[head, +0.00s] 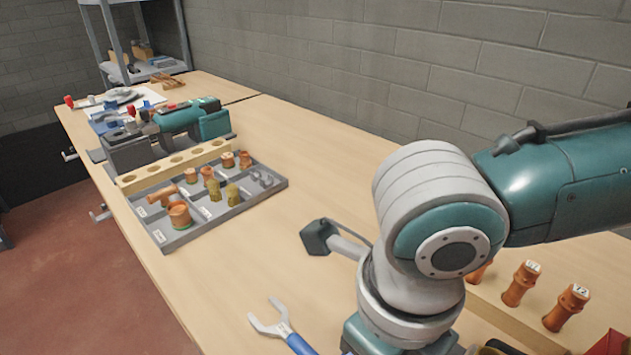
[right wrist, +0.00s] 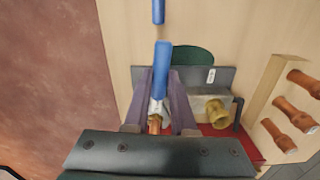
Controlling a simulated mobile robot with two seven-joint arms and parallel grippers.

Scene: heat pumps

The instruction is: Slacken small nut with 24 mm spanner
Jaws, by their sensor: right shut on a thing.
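My right gripper (right wrist: 161,78) shows in the right wrist view, shut on a blue-handled spanner (right wrist: 162,58). Its pale metal end lies between my fingers, close to a small copper-coloured piece (right wrist: 154,124); I cannot tell whether they touch. A brass fitting (right wrist: 214,112) sits just right of my fingers, by a dark grey fixture (right wrist: 222,76). Which part is the small nut is unclear. Another blue handle (right wrist: 158,10) shows at the top edge. In the head view a blue-handled open-ended spanner (head: 272,323) lies on the bench; my right gripper is hidden there. My left gripper is out of view.
A grey compartment tray (head: 222,214) holds copper and brass fittings on the bench. Behind it are a wooden block with holes (head: 172,168) and a teal tool (head: 185,117). Copper pieces (head: 520,284) stand in a wooden rack at right. The middle of the bench (head: 300,165) is clear.

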